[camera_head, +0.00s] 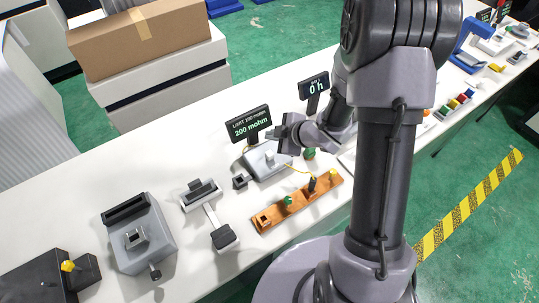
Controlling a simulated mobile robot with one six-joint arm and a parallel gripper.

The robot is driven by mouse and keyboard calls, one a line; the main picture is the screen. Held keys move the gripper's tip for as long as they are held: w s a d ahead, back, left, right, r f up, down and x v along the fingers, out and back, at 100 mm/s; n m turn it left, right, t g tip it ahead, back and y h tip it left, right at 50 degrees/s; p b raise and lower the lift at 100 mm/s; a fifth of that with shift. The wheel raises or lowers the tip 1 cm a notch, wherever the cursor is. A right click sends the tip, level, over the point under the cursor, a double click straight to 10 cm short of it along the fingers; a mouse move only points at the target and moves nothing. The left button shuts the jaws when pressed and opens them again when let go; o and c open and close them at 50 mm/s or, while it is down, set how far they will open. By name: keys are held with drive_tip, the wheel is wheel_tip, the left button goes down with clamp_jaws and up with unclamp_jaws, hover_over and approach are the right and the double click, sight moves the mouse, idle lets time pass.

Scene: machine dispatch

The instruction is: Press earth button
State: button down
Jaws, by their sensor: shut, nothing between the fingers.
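A light grey tester box (268,164) sits on the white bench, with a small pale block on its top. A dark display (250,124) behind it reads "200 mohm". A green round knob or button (309,154) shows just right of the box; I cannot tell whether it is the earth button. No readable earth label shows. My gripper (284,137) is shut and empty, over or just behind the box's upper right part. I cannot tell whether it touches anything. My wrist hides part of the bench behind it.
A wooden strip (270,217) with green, black and yellow parts lies in front of the box, a yellow wire above it. A second display (314,86) reads "0 h". Grey fixtures (138,236) stand at the left. A cardboard box (140,36) stands behind.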

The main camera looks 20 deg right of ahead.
sight(272, 155)
wheel_tip(272, 155, down, 6)
drive_tip(key=b, duration=0.4)
drive_tip(key=shift+f+b, duration=0.15)
drive_tip(key=shift+b, duration=0.2)
idle(1.4)
drive_tip(key=shift+f+b, duration=0.45)
drive_tip(key=shift+f+b, duration=0.55)
idle(0.6)
drive_tip(key=shift+r+p, duration=0.85)
drive_tip(key=shift+r, duration=0.2)
wheel_tip(272, 155, up, 5)
drive_tip(key=p, duration=0.4)
